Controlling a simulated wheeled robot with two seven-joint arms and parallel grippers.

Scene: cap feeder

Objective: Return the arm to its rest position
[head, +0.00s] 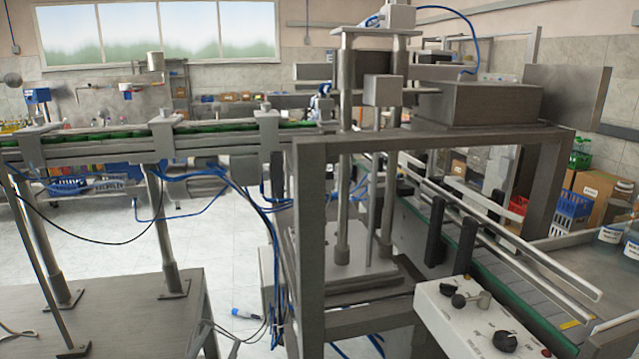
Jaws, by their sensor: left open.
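I cannot make out either of my grippers or arms in the head view. The cap feeder machine stands in front of me. Its grey frame (310,215) fills the middle, with a press head (382,90) between two upright posts. A raised rail (95,150) carrying green caps runs in from the left to the frame. A conveyor (480,255) with a green edge slopes toward the lower right. A white control box (475,318) with black knobs sits at the bottom right.
A grey table (130,315) supports the rail's posts at the lower left. Blue tubes and dark cables (262,225) hang beside the frame. A blue crate (572,205) and cardboard boxes stand at the right. Tiled floor (215,235) shows between the table and the frame.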

